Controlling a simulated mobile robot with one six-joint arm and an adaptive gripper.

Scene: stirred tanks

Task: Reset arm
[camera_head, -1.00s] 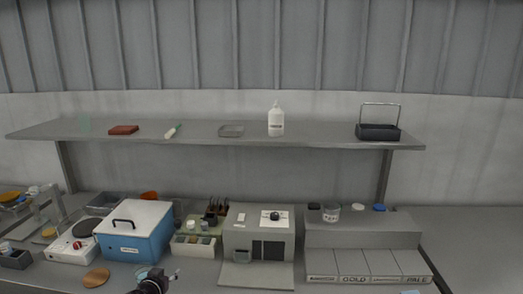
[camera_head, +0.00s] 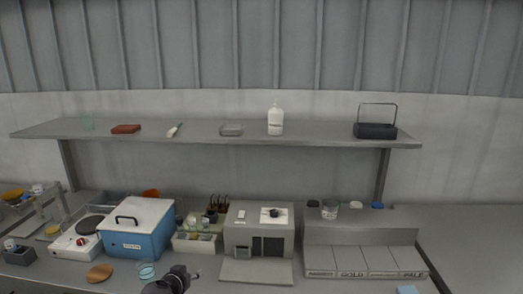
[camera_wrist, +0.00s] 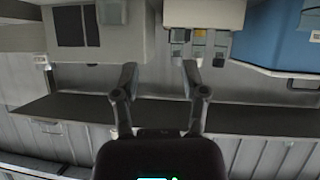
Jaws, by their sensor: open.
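My gripper (camera_wrist: 160,76) is in the wrist view, its two dark fingers apart with nothing between them. In the head view, part of my dark arm end (camera_head: 176,280) shows at the bottom edge, in front of the bench and to the right of a small glass dish (camera_head: 147,271). The wrist view is upside down. It shows the grey box instrument (camera_wrist: 98,35) at upper left, the blue box (camera_wrist: 265,35) at upper right and the small vial rack between them. The gripper appears clear of these things.
The blue box with white lid (camera_head: 137,230), hotplate (camera_head: 77,243) and grey instrument (camera_head: 258,232) stand on the bench. A labelled bin unit (camera_head: 362,250) is at right. The shelf (camera_head: 215,133) above holds a white bottle (camera_head: 275,119) and a black basket (camera_head: 376,130).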

